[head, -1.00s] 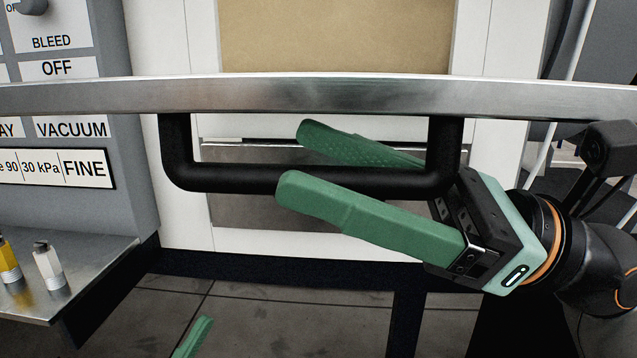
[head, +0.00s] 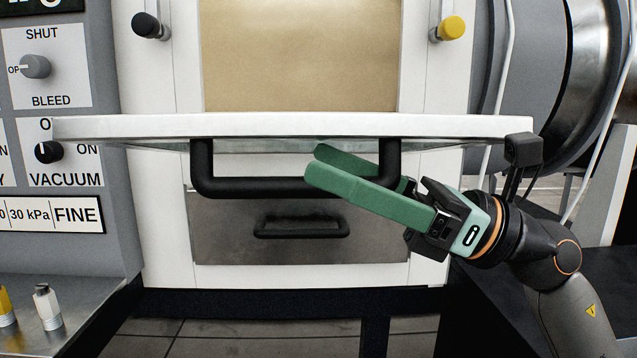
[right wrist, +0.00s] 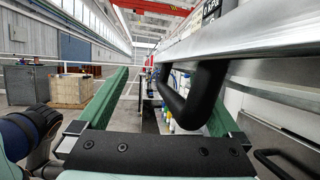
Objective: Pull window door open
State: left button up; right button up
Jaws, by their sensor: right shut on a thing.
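The window door (head: 120,127) shows in the head view as a pale metal panel seen edge-on, standing out from the white cabinet front. A black U-shaped handle (head: 235,187) hangs from it. In the right wrist view the handle (right wrist: 196,95) lies between the fingers, closer to the right one. The tan window pane (head: 300,55) shows above the door edge. My left gripper is not in view.
A black knob (head: 147,26) and a yellow knob (head: 450,28) flank the pane. A lower metal panel with its own handle (head: 300,230) sits below.

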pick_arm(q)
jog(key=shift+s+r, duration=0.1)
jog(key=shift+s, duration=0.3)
pick_arm(e)
jog(key=s+r+n+g, duration=0.2)
jog(key=s+n+g, duration=0.2)
jog(key=s, duration=0.6)
jog(key=shift+s+a+r+n, duration=0.2)
jog(key=shift+s+n, duration=0.1)
jog(key=shift+n, duration=0.1)
jog(key=w+d+f+m+t, duration=0.15)
jog(key=w+m+t, duration=0.3)
jog(key=w, duration=0.55)
pick_arm(q)
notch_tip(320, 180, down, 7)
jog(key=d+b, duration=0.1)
jog(key=b, duration=0.5)
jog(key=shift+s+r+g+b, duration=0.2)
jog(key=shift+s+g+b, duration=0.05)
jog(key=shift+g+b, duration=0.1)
pick_arm(e)
jog(key=w+v, duration=0.3)
jog(key=v, duration=1)
jog(key=shift+d, duration=0.5)
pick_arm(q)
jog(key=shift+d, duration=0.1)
pick_arm(e)
jog(key=shift+f+m+g, duration=0.1)
jog(key=shift+m+g, duration=0.15)
jog(key=shift+c, duration=0.2)
